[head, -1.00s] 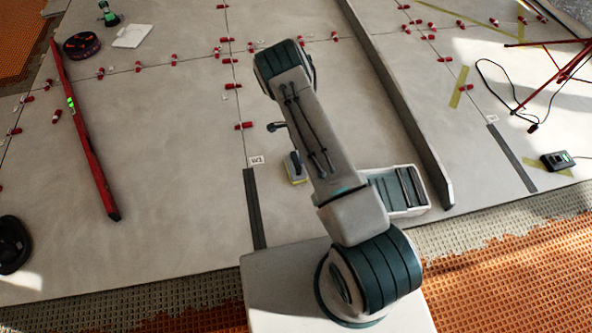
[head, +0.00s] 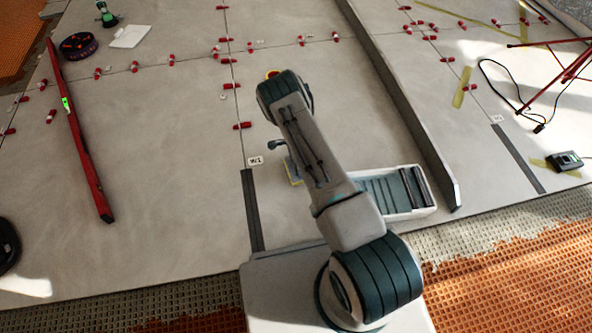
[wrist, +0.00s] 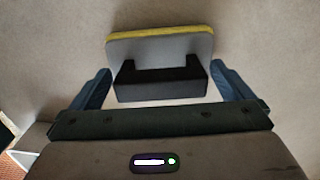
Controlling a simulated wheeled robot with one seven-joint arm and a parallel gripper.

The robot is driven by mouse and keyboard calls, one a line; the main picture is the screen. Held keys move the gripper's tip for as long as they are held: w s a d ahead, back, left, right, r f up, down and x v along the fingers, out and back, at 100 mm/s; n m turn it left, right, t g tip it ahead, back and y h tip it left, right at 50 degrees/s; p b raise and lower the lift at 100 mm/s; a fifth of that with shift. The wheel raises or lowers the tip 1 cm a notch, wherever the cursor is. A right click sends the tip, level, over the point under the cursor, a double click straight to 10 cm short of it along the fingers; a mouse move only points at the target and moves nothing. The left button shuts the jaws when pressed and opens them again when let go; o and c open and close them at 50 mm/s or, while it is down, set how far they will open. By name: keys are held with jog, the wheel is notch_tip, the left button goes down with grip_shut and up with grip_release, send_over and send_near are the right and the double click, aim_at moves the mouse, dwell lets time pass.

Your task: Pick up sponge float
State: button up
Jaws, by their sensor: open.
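The sponge float has a yellow sponge edge, a grey plate and a black handle. It shows in the wrist view (wrist: 160,46), lying on the pale tile with its handle toward me. In the head view only a yellow edge of the float (head: 290,172) shows beside my arm, which hides the rest. My gripper (wrist: 160,72) is open, with one blue finger on each side of the black handle. The handle lies between the fingers, with gaps on both sides. Whether the fingers are level with it in height I cannot tell.
A white tray with dark ribs (head: 428,210) stands right of my arm, next to a long grey straightedge (head: 410,115). A red level (head: 85,155) lies left. Red levelling clips (head: 240,125) line the joints. Tile left of the arm is mostly clear.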

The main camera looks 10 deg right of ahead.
jog(key=shift+r, duration=0.1)
jog(key=c, duration=1.1)
jog(key=shift+c, duration=0.2)
